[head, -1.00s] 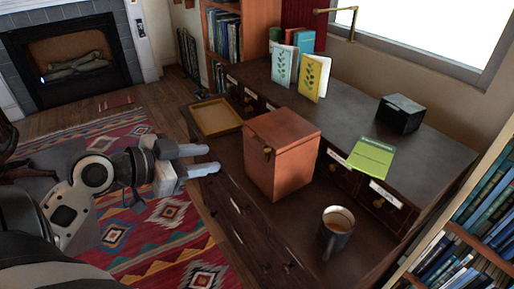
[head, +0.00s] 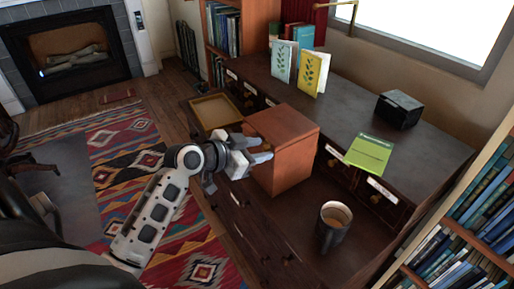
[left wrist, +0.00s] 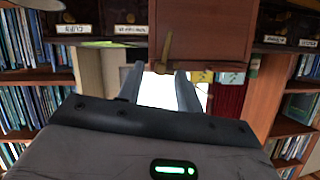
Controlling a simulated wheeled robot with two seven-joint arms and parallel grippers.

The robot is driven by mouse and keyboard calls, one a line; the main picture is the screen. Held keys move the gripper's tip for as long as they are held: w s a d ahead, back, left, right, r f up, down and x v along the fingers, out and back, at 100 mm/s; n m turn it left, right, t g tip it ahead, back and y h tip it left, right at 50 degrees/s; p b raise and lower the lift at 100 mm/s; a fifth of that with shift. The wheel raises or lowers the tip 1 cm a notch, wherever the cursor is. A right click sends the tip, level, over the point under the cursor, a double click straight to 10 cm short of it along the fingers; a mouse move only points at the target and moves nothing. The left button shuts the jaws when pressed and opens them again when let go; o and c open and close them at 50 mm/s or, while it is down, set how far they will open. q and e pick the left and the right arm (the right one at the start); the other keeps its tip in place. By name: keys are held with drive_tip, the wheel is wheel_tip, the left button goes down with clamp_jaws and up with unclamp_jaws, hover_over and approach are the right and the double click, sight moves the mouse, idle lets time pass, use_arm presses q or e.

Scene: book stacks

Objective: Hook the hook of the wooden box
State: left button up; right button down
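The reddish-brown wooden box (head: 297,157) stands on the lower desk surface. My left gripper (head: 264,150) is at its left front face, with the fingers pointing at it. In the left wrist view the box (left wrist: 210,30) fills the top middle, and a small brass hook (left wrist: 164,52) hangs on its face. The hook is just beyond the two fingertips, roughly between them, and does not look gripped. The fingers are apart with a bright gap between them. The gripper hides the hook in the head view. My right gripper is not in view.
A mug (head: 334,225) stands in front of the box to the right. A shallow wooden tray (head: 216,111) lies at the back left. The raised shelf behind holds a green book (head: 370,153), a black box (head: 399,109) and upright books (head: 313,73). A bookcase (head: 470,225) is at right.

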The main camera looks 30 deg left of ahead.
use_arm(q)
clamp_jaws()
drive_tip(key=shift+w+a+n+g+h, duration=0.2)
drive_tip(key=shift+a+n+g+h, duration=0.1)
drive_tip(key=shift+a+n+h, duration=0.4)
drive_tip(key=shift+d+r, duration=0.1)
drive_tip(key=shift+d, duration=0.05)
unclamp_jaws()
drive_tip(key=b+v, duration=0.1)
drive_tip(key=v, duration=1.5)
drive_tip(key=shift+d+b, duration=0.2)
drive_tip(key=shift+b, duration=0.15)
